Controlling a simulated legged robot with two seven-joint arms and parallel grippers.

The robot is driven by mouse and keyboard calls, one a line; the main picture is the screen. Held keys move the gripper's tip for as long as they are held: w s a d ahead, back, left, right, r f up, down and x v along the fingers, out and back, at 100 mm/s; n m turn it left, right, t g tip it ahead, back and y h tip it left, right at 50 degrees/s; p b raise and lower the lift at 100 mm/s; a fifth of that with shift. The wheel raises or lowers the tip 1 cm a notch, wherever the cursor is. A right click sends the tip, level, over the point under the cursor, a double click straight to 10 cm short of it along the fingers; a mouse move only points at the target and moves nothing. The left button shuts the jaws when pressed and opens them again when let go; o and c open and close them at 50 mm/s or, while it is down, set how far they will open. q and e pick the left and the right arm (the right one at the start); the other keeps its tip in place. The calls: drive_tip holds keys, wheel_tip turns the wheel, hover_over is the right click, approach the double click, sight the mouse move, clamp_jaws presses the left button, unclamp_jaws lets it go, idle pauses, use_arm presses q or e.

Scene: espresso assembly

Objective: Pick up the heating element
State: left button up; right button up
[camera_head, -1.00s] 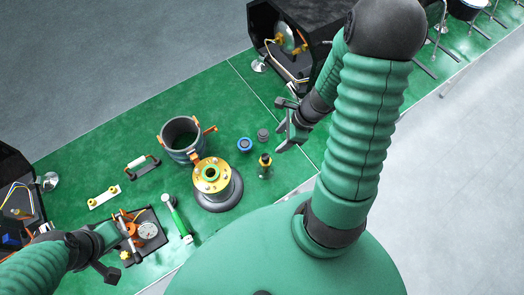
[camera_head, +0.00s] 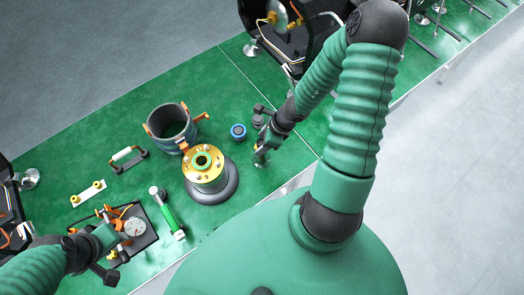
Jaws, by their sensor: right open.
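My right gripper (camera_head: 262,150) is open, pointing down over the spot of a small dark part with a brass collar, which it now mostly hides. I cannot tell whether the fingers touch that part. A brass-flanged cylinder (camera_head: 204,165) stands upright on a round dark base to its left. I cannot tell for certain which part is the heating element. My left gripper (camera_head: 112,258) is at the lower left, over the gauge panel; its jaw opening is unclear.
A grey pot with orange handles (camera_head: 171,128), a blue-ringed cap (camera_head: 238,131), a green-handled tool (camera_head: 170,215), a gauge panel (camera_head: 136,228) and a black-and-white handle (camera_head: 128,158) occupy the green table (camera_head: 110,130). Dark machine housings stand at the back right and far left.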

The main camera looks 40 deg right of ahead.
drive_tip(key=shift+w+a, duration=0.15)
drive_tip(key=shift+a, duration=0.05)
drive_tip(key=shift+c, duration=0.6)
clamp_jaws()
idle(0.6)
